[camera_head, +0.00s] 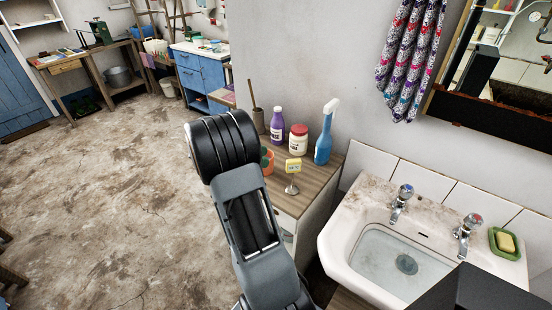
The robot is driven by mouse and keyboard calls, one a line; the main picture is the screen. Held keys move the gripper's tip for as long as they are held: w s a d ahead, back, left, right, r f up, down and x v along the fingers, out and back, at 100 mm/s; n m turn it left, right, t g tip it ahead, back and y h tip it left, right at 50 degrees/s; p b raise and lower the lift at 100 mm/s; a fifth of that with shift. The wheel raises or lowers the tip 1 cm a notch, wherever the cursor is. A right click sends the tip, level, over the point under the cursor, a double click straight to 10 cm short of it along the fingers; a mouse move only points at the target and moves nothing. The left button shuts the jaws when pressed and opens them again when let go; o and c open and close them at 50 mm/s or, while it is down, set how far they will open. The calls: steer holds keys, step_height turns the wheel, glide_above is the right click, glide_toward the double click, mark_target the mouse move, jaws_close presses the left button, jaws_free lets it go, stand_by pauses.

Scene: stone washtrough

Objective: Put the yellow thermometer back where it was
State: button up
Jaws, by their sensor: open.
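A small yellow object with a pale face (293,166), which looks like the yellow thermometer, stands upright on the wooden top of the low cabinet (318,172), left of the sink. Its fine details are too small to read. My arm rises from the bottom middle, with a black rounded joint at its upper end, left of the cabinet. My gripper's fingers do not show; they are out of sight or hidden behind the arm. The arm also covers part of the cabinet's left side.
Beside the thermometer are a small metal object (292,189) and an orange pot (267,161). Behind stand a purple bottle (277,125), a red-lidded jar (298,140) and a blue spray bottle (324,140). The sink (341,235) is right. Open floor (110,200) lies left.

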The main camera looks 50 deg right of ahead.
steer(key=s+a+m+t+y, duration=0.1)
steer(key=a+m+t+y, duration=0.2)
steer(key=a, duration=0.7)
steer(key=s+a+r+m+t+y, duration=0.1)
steer(key=s+a+m+t+y, duration=0.1)
steer(key=a+t, duration=0.4)
steer(key=s+a+m+t+y, duration=0.1)
steer(key=a+m+t+y, duration=0.3)
steer(key=a, duration=1.1)
steer(key=shift+s+r+t+y, duration=0.25)
steer(key=shift+s+t+y, duration=0.15)
steer(key=shift+t+y, duration=0.3)
steer(key=shift+w+a, duration=0.1)
steer(key=shift+w+a, duration=0.1)
steer(key=shift+a, duration=0.05)
